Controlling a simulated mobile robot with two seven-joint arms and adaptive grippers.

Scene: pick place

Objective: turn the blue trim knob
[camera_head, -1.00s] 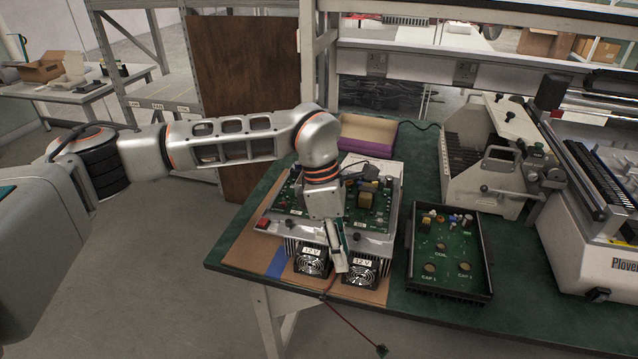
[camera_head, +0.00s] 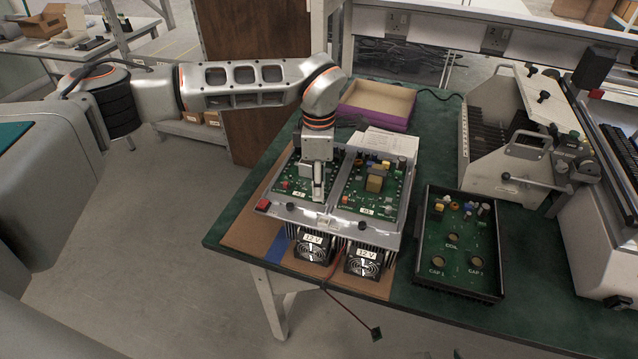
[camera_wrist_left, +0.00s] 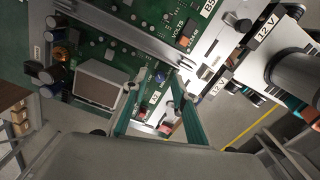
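The powered unit (camera_head: 330,217) carries two green circuit boards side by side. My left gripper (camera_head: 318,194) points down over the left board (camera_head: 290,184), near its front edge. In the left wrist view my left gripper (camera_wrist_left: 159,76) has its two teal fingers apart with nothing held between them. A small blue part (camera_wrist_left: 160,77) shows on the board between the fingertips; I cannot tell surely whether it is the trim knob or whether the fingers touch it. A white label (camera_wrist_left: 154,97) lies just below it. In the head view the gripper hides this spot. My right gripper is not in view.
A grey box-like component (camera_wrist_left: 97,83) stands beside the fingers on the board. Two 12 V fans (camera_head: 362,264) sit at the unit's front. A black tray (camera_head: 457,283) with a board lies to the right. A purple-sided box (camera_head: 378,112) stands behind.

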